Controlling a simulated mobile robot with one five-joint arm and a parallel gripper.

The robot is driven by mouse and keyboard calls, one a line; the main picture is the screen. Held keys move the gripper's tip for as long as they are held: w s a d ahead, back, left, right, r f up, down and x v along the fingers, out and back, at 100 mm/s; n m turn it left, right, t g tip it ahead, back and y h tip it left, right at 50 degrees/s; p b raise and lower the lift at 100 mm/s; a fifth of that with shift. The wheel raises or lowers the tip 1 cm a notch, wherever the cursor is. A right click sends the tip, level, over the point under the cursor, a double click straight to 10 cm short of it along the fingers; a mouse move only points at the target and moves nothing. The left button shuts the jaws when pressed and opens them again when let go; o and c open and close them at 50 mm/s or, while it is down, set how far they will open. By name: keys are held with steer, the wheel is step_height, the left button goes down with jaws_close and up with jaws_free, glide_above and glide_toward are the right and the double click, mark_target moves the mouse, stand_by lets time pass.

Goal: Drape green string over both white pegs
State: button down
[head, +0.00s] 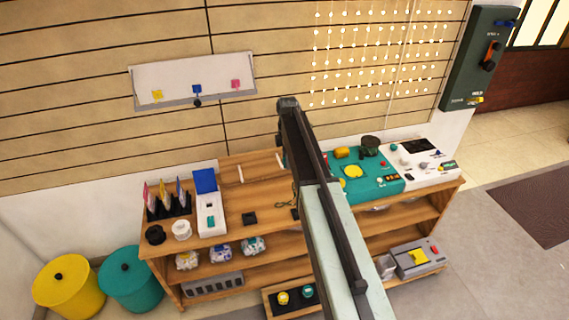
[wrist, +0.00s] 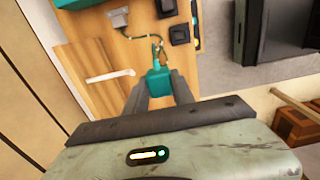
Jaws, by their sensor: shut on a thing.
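My gripper (wrist: 158,80) is shut on a teal tab (wrist: 158,86) in the wrist view. A thin green string (wrist: 155,46) runs from the tab's far side over the wooden top. Part of a thin dark cord, likely this string, shows beside my arm in the head view. One white peg (wrist: 110,76) lies left of my gripper in the wrist view, apart from it. In the head view, one white peg (head: 240,174) shows on the wooden top, and a second pale peg (head: 279,161) stands close to my arm. My arm hides the gripper in the head view.
The wooden shelf unit (head: 235,208) carries a card holder (head: 168,206), a white and blue device (head: 209,205), a teal panel (head: 375,185) and a white panel (head: 420,170). A small dark block (head: 249,218) sits near its front. Yellow and teal bins (head: 130,280) stand left.

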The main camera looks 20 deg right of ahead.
steer(key=w+d, duration=0.4)
steer(key=d, duration=0.1)
steer(key=shift+w+d+r, duration=0.15)
steer(key=shift+d, duration=0.05)
steer(key=shift+w, duration=0.1)
